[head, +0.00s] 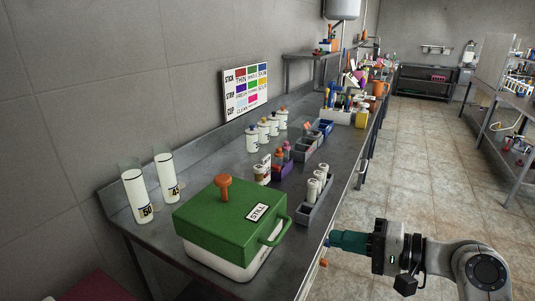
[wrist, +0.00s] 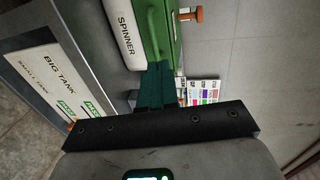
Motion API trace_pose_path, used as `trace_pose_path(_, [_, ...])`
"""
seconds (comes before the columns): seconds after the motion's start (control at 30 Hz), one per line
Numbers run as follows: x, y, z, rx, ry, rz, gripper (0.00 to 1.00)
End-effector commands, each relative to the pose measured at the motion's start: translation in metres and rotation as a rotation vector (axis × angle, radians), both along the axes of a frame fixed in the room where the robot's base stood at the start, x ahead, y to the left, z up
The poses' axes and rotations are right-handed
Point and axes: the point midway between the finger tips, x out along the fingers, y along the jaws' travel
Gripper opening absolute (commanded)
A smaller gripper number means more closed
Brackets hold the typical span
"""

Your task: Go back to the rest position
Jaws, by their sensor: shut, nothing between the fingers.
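My gripper (head: 331,239) is at the lower right in the head view, its teal fingers pointing left toward the bench's front edge. It is shut and empty. In the wrist view its fingers (wrist: 158,64) are together. The steel bench (head: 330,181) lies to the left of it. The green-lidded box (head: 228,223), with a STILL label and an orange knob, is the nearest large thing on the bench. In the wrist view the box's green side (wrist: 166,30) is just beyond the fingertips. I cannot tell whether they touch anything.
A white panel (wrist: 52,75) marked BIG TANK is left in the wrist view. Two clear cylinders (head: 169,178), a grey rack of white tubes (head: 317,206) and several small bottles (head: 266,129) stand on the bench. The tiled aisle (head: 424,169) to the right is open.

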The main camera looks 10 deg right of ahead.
Motion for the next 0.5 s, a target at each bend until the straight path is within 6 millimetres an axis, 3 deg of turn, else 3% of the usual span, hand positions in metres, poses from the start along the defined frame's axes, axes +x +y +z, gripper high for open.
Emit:
trace_pose_path(0.13, [-0.013, 0.017, -0.040, -0.115, 0.007, -0.011, 0.00])
trace_pose_path(0.27, [-0.048, 0.032, -0.106, -0.334, 0.044, -0.007, 0.00])
trace_pose_path(0.4, [-0.112, 0.030, -0.176, -0.622, 0.125, 0.058, 0.00])
trace_pose_path(0.5, [-0.169, 0.016, -0.215, -0.830, 0.199, 0.142, 0.00])
